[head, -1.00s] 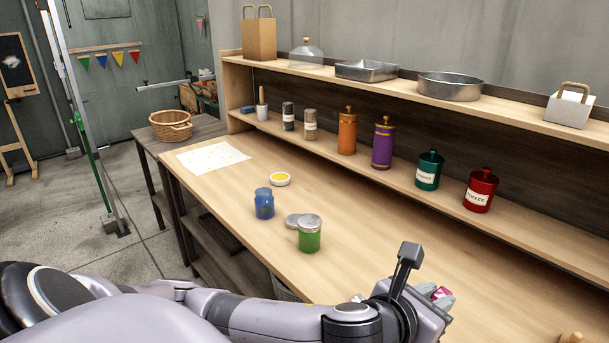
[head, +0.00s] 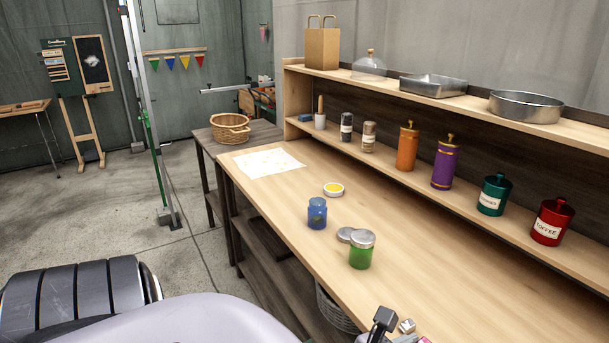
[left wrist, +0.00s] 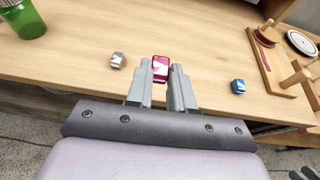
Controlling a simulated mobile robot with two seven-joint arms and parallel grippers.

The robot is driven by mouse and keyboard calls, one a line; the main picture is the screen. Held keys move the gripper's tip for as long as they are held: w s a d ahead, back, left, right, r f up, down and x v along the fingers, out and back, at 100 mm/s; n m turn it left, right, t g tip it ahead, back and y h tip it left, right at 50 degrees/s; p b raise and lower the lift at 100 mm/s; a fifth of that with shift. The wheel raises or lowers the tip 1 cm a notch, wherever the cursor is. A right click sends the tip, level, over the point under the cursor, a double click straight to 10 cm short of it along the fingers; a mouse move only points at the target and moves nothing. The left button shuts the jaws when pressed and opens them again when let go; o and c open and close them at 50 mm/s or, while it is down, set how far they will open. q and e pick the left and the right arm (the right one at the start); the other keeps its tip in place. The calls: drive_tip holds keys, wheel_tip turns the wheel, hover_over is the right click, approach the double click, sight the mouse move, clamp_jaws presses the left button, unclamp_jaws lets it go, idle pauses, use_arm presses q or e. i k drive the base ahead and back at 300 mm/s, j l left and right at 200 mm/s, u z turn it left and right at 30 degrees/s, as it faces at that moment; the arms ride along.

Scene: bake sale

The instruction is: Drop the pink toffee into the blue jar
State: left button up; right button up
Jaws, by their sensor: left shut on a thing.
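The pink toffee (left wrist: 160,66) is between the fingertips of my left gripper (left wrist: 161,78), which is shut on it. A sliver of the pink toffee shows at the bottom edge of the head view (head: 425,340), where most of the gripper is cut off. The blue jar (head: 317,214) stands upright on the counter, its top seemingly uncovered. It is farther back and to the left of my gripper, well apart from it. My right gripper is in neither view.
A lidded green jar (head: 361,251) stands between my gripper and the blue jar, with a loose silver lid (head: 345,235) beside it. A yellow-centred dish (head: 333,189) is behind the blue jar. A white-grey toffee (left wrist: 117,60) and blue toffee (left wrist: 238,86) lie on the counter (left wrist: 215,55).

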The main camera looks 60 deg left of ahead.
sight(318, 219)
drive_tip(key=k+j, duration=0.1)
drive_tip(key=j, duration=3.65)
drive_tip(key=i+z, duration=0.05)
drive_tip(key=i, duration=0.05)
